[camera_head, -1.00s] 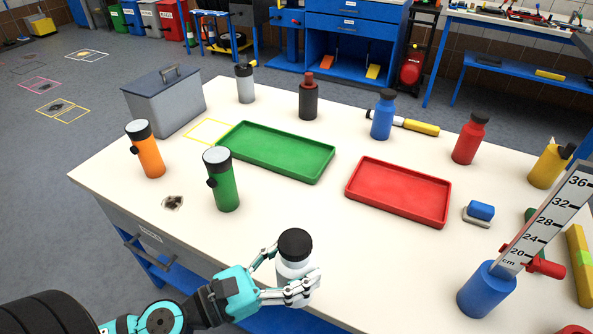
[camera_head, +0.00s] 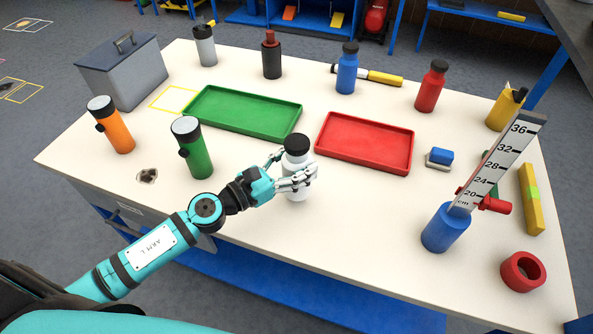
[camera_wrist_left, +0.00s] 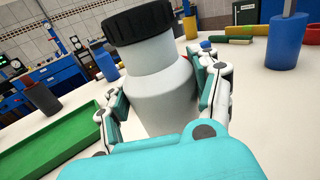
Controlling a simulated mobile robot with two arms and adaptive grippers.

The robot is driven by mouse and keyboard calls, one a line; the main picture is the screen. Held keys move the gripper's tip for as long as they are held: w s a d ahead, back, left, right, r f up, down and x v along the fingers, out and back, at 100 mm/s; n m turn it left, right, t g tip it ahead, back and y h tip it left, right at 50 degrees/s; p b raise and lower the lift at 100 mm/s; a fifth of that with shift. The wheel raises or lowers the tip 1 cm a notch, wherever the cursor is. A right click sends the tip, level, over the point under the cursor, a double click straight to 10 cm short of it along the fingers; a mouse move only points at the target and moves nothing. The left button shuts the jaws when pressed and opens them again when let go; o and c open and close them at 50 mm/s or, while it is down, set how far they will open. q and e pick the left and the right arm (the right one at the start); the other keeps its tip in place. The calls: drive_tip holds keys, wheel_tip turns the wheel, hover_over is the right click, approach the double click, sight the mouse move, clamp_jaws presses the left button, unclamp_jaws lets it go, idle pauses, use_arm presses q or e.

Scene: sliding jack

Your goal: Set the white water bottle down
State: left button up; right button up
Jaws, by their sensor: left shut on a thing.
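The white water bottle (camera_head: 296,150) with a black cap stands upright in my left gripper (camera_head: 297,180), over the table's front part in the head view. My left gripper is shut on the bottle's body, with a finger on each side. In the left wrist view the bottle (camera_wrist_left: 155,85) fills the middle between the fingers. Its base is hidden there, and I cannot tell whether it touches the white tabletop (camera_head: 330,215). My right gripper is not in view.
A green tray (camera_head: 245,112) and a red tray (camera_head: 365,145) lie behind the bottle. A green flashlight (camera_head: 193,150) stands to the left. A blue cylinder with a ruler (camera_head: 446,228) stands to the right, near a red ring (camera_head: 522,272). The tabletop in front is clear.

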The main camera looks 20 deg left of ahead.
use_arm(q)
wheel_tip(320, 180, down, 3)
drive_tip(key=shift+s+d+f+b, duration=0.1)
drive_tip(key=shift+f+b, duration=0.05)
drive_tip(key=shift+b, duration=0.4)
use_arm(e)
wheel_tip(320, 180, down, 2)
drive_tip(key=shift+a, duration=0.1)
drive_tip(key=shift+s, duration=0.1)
use_arm(q)
drive_tip(key=shift+f, duration=0.1)
drive_tip(key=shift+f, duration=0.15)
drive_tip(key=o, duration=1.3)
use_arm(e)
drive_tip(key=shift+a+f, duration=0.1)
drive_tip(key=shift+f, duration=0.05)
